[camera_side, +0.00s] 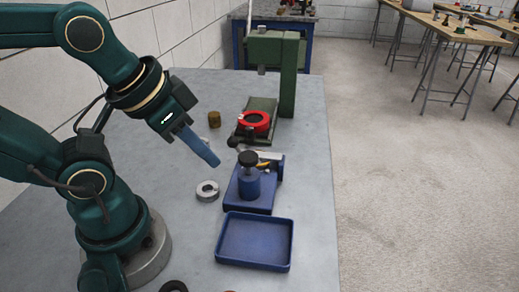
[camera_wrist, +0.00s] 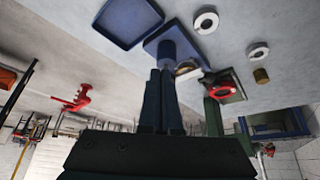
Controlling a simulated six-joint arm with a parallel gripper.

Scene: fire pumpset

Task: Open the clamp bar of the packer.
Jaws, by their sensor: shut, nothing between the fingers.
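A blue fixture with a flat base (camera_side: 236,205), a blue cylinder (camera_side: 249,186) and a black knob (camera_side: 248,158) stands on the table; I take it for the packer. A grey-blue bar-like part (camera_side: 275,165) with a yellow piece beside it sits at its back right, partly hidden by the knob; I cannot tell whether this is the clamp bar or how it is set. My gripper (camera_side: 212,160) is shut and empty, above the table to the left of the fixture. In the wrist view my gripper (camera_wrist: 160,73) overlaps the blue cylinder (camera_wrist: 167,52).
A blue tray (camera_side: 253,263) lies in front of the fixture. A grey ring (camera_side: 207,193) lies left of it. Behind stand a red ring (camera_side: 254,124) on a green base, a tall green press (camera_side: 289,80) and a brass cylinder (camera_side: 214,119). The wrist view shows another pale ring (camera_wrist: 258,51).

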